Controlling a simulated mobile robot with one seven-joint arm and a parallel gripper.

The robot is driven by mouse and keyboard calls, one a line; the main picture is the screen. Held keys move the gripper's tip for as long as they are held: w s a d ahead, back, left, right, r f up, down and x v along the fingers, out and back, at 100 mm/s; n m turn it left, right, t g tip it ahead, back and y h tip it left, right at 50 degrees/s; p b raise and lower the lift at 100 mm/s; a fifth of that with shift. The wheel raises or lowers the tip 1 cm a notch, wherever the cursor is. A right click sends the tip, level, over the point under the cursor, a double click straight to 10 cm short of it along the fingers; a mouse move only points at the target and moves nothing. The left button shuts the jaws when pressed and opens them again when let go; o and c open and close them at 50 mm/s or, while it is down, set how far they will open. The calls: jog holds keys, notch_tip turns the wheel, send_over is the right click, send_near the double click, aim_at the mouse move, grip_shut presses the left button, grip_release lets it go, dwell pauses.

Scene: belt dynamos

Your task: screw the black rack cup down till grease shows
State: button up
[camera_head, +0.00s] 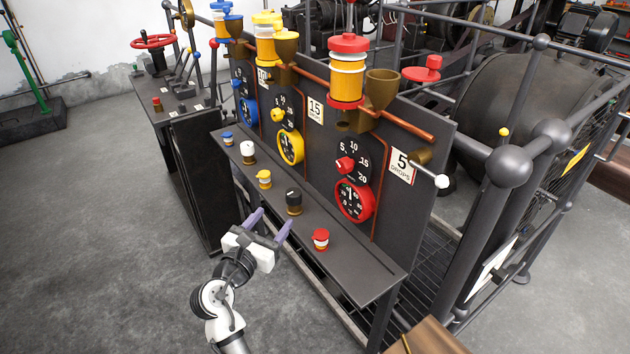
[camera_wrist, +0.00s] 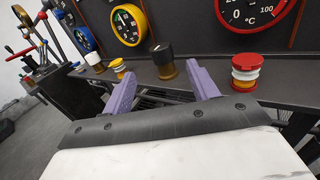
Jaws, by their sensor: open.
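The black rack cup (camera_head: 293,201) stands upright on the grey shelf (camera_head: 342,258), with a black cap over a brass-coloured base. It also shows in the wrist view (camera_wrist: 163,61), beyond the fingers and between them. My gripper (camera_head: 268,222) is open and empty, its two purple fingers pointing towards the shelf. The fingers also show in the wrist view (camera_wrist: 162,88). In the head view they are in front of the black cup and apart from it. No grease can be made out on the cup.
On the same shelf stand a red cup (camera_head: 320,239), a yellow cup (camera_head: 264,179), a white cup (camera_head: 247,152) and a blue cup (camera_head: 227,138). The dark panel with dials (camera_head: 353,201) rises behind. Open floor (camera_head: 110,260) lies left.

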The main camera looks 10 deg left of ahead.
aim_at(294, 196)
jog(key=shift+n, duration=0.4)
jog(key=p+x, duration=0.1)
jog(key=x, duration=1.2)
jog(key=shift+w+r, duration=0.15)
jog(key=shift+w, duration=0.05)
jog(key=shift+c, duration=0.3)
jog(key=c, duration=0.9)
